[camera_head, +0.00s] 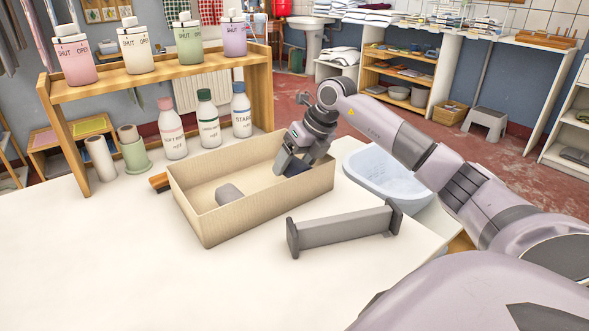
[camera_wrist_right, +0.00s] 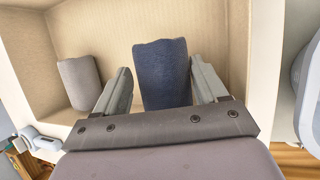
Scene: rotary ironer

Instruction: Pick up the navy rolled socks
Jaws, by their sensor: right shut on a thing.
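The navy rolled socks (camera_wrist_right: 163,72) are a dark blue upright roll between the two grey fingers of my right gripper (camera_wrist_right: 163,85) in the wrist view. The gripper is shut on them. In the head view my right gripper (camera_head: 291,163) reaches down into the right end of the beige box (camera_head: 225,219), with a bit of the navy roll (camera_head: 297,168) showing behind the fingers. I cannot tell whether the roll still touches the box floor. A grey roll (camera_head: 228,193) lies in the left part of the box and also shows in the wrist view (camera_wrist_right: 78,82). My left gripper is not in view.
A grey bar with end plates (camera_head: 343,228) lies in front of the box. A pale blue basin (camera_head: 388,173) is to its right. Several bottles (camera_head: 172,130) stand behind it, under a wooden shelf (camera_head: 160,78) with labelled bottles. The white table (camera_head: 110,260) is clear at front left.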

